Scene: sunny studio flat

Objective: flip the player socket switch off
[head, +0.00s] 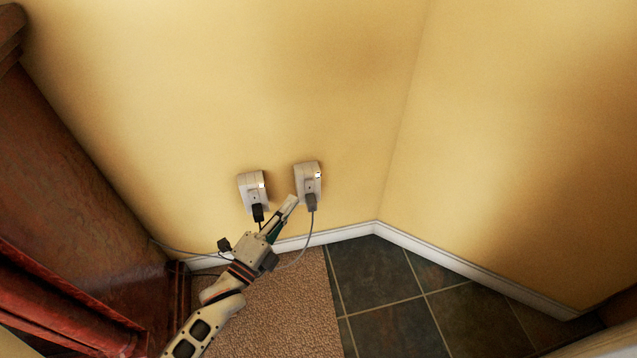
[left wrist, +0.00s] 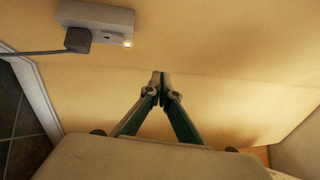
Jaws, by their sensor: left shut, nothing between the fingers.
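I cannot tell which one is the player's. My left gripper (head: 292,201) is shut and empty, its tips just below and left of the right socket. In the left wrist view the shut fingertips (left wrist: 160,76) are apart from a socket (left wrist: 92,13) with a grey plug (left wrist: 76,39) and a lit spot (left wrist: 127,43). My right gripper is not in view.
Dark red wooden furniture (head: 75,190) stands at the left. Cables run from the plugs down near the floor. A brown carpet (head: 290,315) and dark tiles (head: 372,275) lie below a white skirting board (head: 440,258). The wall corner is to the right; the wall above the sockets is clear.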

